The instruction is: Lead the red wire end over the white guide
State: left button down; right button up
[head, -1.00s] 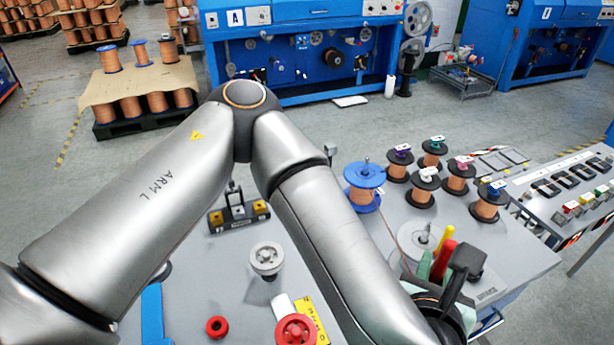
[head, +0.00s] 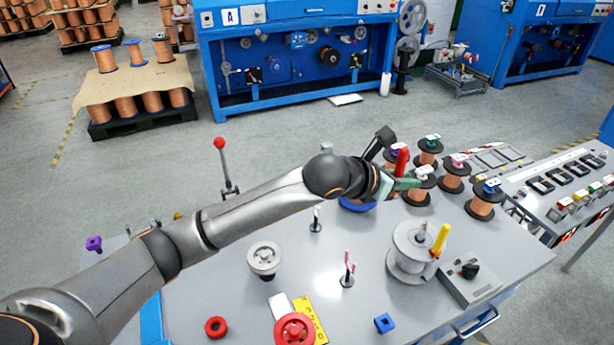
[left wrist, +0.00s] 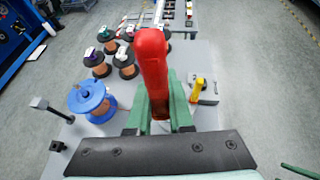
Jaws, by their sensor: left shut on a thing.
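My left gripper (head: 404,178) has green fingers and is shut on the red wire end (head: 400,161), a red handle that stands up from between the fingers. The red wire end also shows large in the left wrist view (left wrist: 152,65). In the head view the gripper is in front of the copper spools, beyond and right of the white guide (head: 316,213), a small post with a white top. The red wire end is apart from that guide. I cannot follow the wire itself.
The blue spool (left wrist: 90,97) is mostly hidden behind my arm in the head view. A pink forked guide (head: 348,268), a grey-white pulley (head: 264,259) and a large white reel (head: 408,252) with a yellow handle (head: 440,238) stand on the table. Several copper spools stand behind.

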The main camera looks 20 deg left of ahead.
pick_arm(q)
jog(key=w+a+f+n+y, duration=0.1)
jog(key=a+f, duration=0.3)
jog(key=a, duration=0.4)
jog(key=w+a+f+n+t+y, duration=0.1)
jog(key=w+a+f, duration=0.15)
jog(key=a, duration=0.45)
jog(key=w+a+f+n+y, duration=0.1)
jog(key=a+f, duration=0.3)
jog(key=a, duration=0.4)
notch_tip(320, 180, down, 14)
jog(key=b, duration=1.1)
jog(key=shift+s, duration=0.15)
jog(key=shift+f+b, duration=0.4)
jog(key=shift+b, duration=0.1)
